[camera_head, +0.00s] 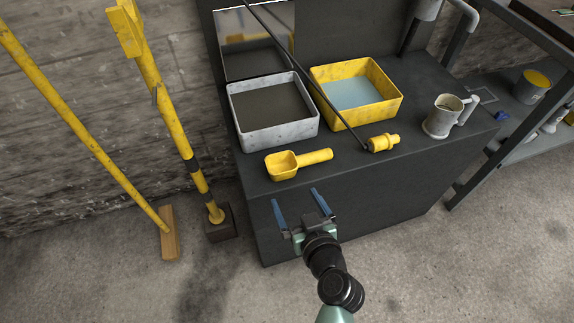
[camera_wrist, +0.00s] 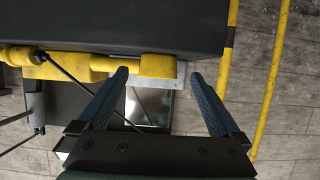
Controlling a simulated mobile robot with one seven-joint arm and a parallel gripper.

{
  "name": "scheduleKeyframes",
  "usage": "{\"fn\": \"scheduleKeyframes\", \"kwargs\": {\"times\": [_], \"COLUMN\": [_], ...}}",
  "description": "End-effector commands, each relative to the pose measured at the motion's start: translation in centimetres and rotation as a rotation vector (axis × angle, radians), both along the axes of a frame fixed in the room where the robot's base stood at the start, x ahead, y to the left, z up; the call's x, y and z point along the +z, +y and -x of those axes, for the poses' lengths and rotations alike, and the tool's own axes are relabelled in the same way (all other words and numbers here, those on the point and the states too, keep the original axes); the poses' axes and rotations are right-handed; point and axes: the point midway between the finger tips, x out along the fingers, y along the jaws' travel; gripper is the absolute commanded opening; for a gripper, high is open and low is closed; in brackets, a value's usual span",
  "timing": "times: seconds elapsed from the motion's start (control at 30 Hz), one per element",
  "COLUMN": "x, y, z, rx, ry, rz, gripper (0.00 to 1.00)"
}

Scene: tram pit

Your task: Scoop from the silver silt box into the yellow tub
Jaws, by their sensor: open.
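The silver silt box (camera_head: 280,136), full of dark grey silt, sits on the dark bench. The yellow tub (camera_head: 376,113) stands to its right, with a pale blue surface inside. A yellow scoop (camera_head: 284,166) lies in front of the silt box near the bench's front edge, its handle pointing right. My gripper (camera_head: 299,206) is open and empty, in front of the bench and below the scoop in the picture. In the wrist view, the scoop (camera_wrist: 156,66) shows beyond and between the open blue fingertips (camera_wrist: 159,76), apart from them as far as I can tell.
A thin dark rod (camera_head: 319,90) slants between the box and tub, ending by a yellow fitting (camera_head: 383,143). A grey mug (camera_head: 441,118) stands at the right. Yellow-handled tools (camera_head: 168,108) lean at the left. The dark bench front (camera_head: 350,190) stands close to my gripper.

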Motion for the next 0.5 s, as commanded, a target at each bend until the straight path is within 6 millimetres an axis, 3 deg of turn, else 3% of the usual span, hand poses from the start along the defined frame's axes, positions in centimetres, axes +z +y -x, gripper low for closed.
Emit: {"fn": "scheduleKeyframes", "kwargs": {"times": [0.27,0.5], "x": [-0.7,-1.8], "y": [0.7,1.6], "z": [-2.1,-5.3], "rx": [0.002,0.002], "ry": [0.000,-0.001], "rz": [0.001,0.001], "gripper": [1.00,1.00]}}
